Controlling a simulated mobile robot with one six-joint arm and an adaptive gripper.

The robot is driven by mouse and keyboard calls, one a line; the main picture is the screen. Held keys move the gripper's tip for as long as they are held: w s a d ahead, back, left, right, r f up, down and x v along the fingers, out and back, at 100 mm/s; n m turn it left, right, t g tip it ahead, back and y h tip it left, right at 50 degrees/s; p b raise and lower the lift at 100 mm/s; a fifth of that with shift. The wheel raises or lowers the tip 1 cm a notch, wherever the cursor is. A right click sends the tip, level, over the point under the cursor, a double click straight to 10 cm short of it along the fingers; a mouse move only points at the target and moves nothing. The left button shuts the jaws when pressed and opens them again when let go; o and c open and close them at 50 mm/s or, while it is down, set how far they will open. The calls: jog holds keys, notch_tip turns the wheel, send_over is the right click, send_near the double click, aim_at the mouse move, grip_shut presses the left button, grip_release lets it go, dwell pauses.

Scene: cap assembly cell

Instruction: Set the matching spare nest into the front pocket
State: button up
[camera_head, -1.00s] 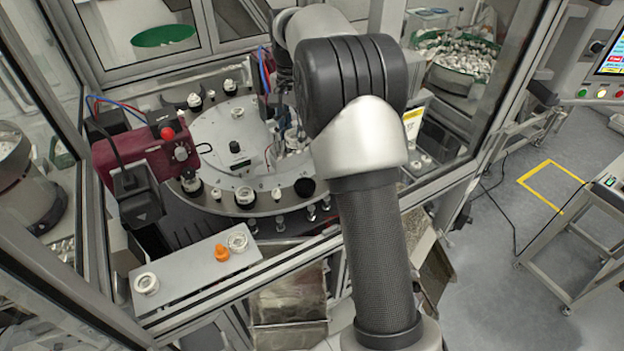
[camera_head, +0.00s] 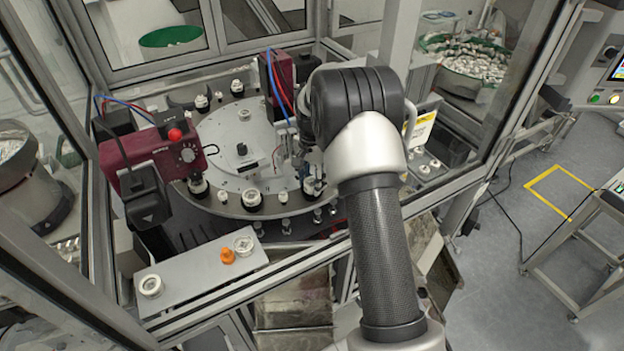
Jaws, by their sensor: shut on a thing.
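My gripper (camera_head: 312,168) shows only in part, small, below the dark wrist joint. It is over the front-right pocket of the round dial plate (camera_head: 229,150). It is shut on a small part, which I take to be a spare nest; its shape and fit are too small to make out. I cannot tell whether the part touches the pocket. On the grey shelf in front lie a pale ring-shaped nest (camera_head: 150,285) at left, an orange nest (camera_head: 228,256) and another pale ring-shaped nest (camera_head: 243,244) at right.
Other nests, such as a dark-rimmed one (camera_head: 251,198), sit around the dial's edge. A maroon station unit (camera_head: 150,158) stands at left and another (camera_head: 281,72) at the back. Frame posts (camera_head: 403,35) and glass panels enclose the cell. The shelf's middle is clear.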

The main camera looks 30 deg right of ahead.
jog(key=shift+s, duration=0.1)
jog(key=shift+f+b, duration=0.3)
jog(key=shift+f, duration=0.15)
jog(key=shift+s+a+f, duration=0.1)
jog(key=shift+f, duration=0.05)
jog(key=o, duration=1)
jog(key=shift+f, duration=0.2)
jog(key=shift+o, duration=0.2)
jog(key=shift+r, duration=0.1)
